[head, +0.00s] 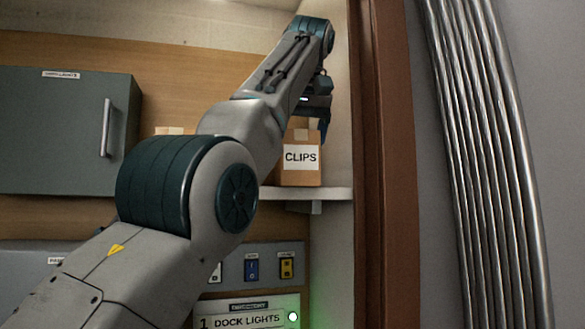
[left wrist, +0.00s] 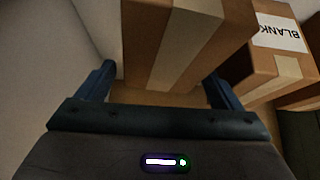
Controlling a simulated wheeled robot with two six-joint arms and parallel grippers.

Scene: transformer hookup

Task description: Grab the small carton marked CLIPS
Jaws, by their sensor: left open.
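The small brown carton marked CLIPS (head: 301,170) stands upright on a white shelf (head: 335,194), its label facing me. My left gripper (head: 312,127) is at the top of this carton, pointing down; my arm hides part of it. In the left wrist view my open left gripper (left wrist: 160,74) has a finger on either side of a brown taped carton (left wrist: 185,40), apparently the CLIPS one, though its label is hidden there. I cannot tell whether the fingers touch it. My right gripper is not in view.
A carton with a label starting BLANK (left wrist: 275,62) stands close beside in the left wrist view. Another carton top (head: 172,130) shows behind my arm. A grey cabinet (head: 65,140) hangs left. A brown post (head: 383,170) and metal conduits (head: 480,150) are right.

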